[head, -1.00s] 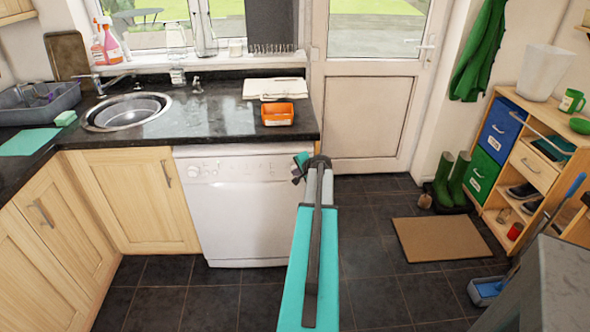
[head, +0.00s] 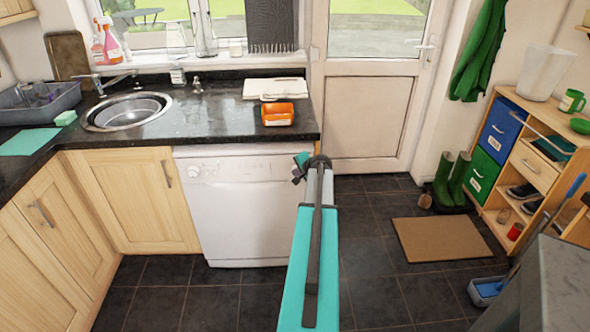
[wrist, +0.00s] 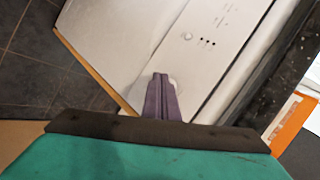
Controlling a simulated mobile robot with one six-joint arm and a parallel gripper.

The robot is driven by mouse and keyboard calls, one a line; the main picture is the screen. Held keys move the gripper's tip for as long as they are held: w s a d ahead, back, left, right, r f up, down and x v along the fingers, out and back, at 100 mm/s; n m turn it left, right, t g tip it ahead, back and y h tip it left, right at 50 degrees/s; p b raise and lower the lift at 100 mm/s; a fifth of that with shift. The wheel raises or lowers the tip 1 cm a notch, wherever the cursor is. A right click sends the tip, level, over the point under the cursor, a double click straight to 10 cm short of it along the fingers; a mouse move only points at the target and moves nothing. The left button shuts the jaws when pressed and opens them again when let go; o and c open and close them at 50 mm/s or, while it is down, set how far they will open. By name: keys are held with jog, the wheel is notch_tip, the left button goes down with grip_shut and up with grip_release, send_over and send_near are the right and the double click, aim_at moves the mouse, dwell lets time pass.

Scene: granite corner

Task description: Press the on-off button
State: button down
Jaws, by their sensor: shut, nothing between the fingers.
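The white dishwasher (head: 235,215) stands under the dark counter, with its control panel along the top. A round dial (head: 194,171) is at the panel's left end; it also shows in the wrist view (wrist: 187,36), beside several small dark dots. My gripper (head: 298,170) is at the panel's right end in the head view. In the wrist view its purple fingers (wrist: 161,78) are shut and empty, with the tips over the panel. A pale round shape (wrist: 174,84), possibly the on-off button, is partly hidden behind the fingertips. I cannot tell whether they touch it.
The counter (head: 225,118) overhangs close above my gripper. An orange tray (head: 277,114) sits near the counter's right end. Wooden cabinets (head: 133,200) stand left of the dishwasher. The tiled floor in front is clear, with a brown mat (head: 448,240) to the right.

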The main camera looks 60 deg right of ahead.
jog(key=shift+w+d, duration=0.2)
jog(key=shift+w+d, duration=0.1)
jog(key=shift+d, duration=0.05)
dwell(0.3)
jog(key=shift+w+d, duration=0.15)
dwell(0.7)
jog(key=shift+s+a+b, duration=0.3)
jog(key=shift+s+a, duration=0.15)
jog(key=shift+a, duration=0.05)
dwell(0.5)
jog(key=s+a+b, duration=0.1)
jog(key=s+a, duration=0.2)
jog(key=a, duration=0.2)
jog(key=shift+s, duration=0.25)
dwell(0.3)
jog(key=shift+w, duration=0.1)
dwell(0.4)
